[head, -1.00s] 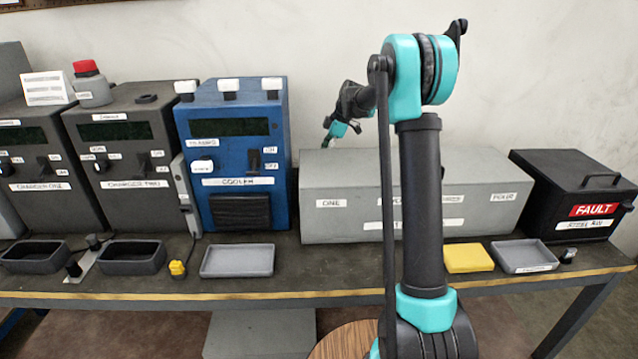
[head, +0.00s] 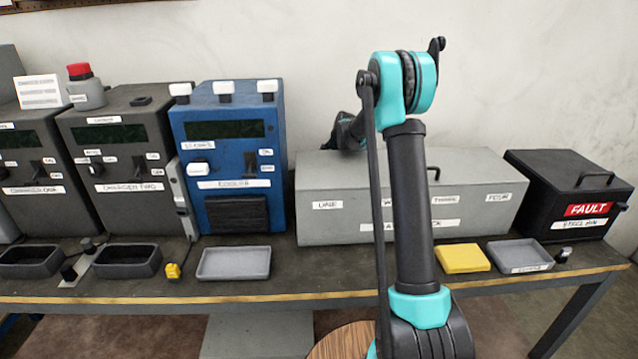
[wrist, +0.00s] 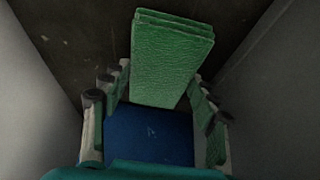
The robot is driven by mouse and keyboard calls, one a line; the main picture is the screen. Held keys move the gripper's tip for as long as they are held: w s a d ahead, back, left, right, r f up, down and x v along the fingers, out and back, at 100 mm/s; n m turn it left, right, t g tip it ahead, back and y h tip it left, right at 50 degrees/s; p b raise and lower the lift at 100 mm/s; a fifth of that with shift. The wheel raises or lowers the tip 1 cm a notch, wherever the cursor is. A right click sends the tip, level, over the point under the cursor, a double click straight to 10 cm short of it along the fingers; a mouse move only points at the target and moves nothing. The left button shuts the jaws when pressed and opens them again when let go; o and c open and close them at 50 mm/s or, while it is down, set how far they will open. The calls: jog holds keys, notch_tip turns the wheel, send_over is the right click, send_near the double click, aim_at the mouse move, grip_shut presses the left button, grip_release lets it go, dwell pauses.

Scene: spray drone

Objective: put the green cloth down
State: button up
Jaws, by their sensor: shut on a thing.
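The green cloth (wrist: 172,60) is a thick folded block in the wrist view. My gripper (wrist: 160,98) has its fingers on either side of the cloth's near end and is shut on it. A dark, speckled surface (wrist: 70,35) lies beyond the cloth, with pale grey walls to the left and right. In the head view my gripper and the cloth are hidden; my wrist dips behind the top of the long grey case (head: 322,225).
The bench holds a blue cooler (head: 232,150), chargers (head: 120,160), an empty grey tray (head: 234,263), a yellow block (head: 462,258), a small tray (head: 520,255) and a black fault box (head: 575,195). A blue patch (wrist: 150,135) lies between my fingers.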

jog(key=shift+f, duration=0.1)
jog(key=o, duration=1.2)
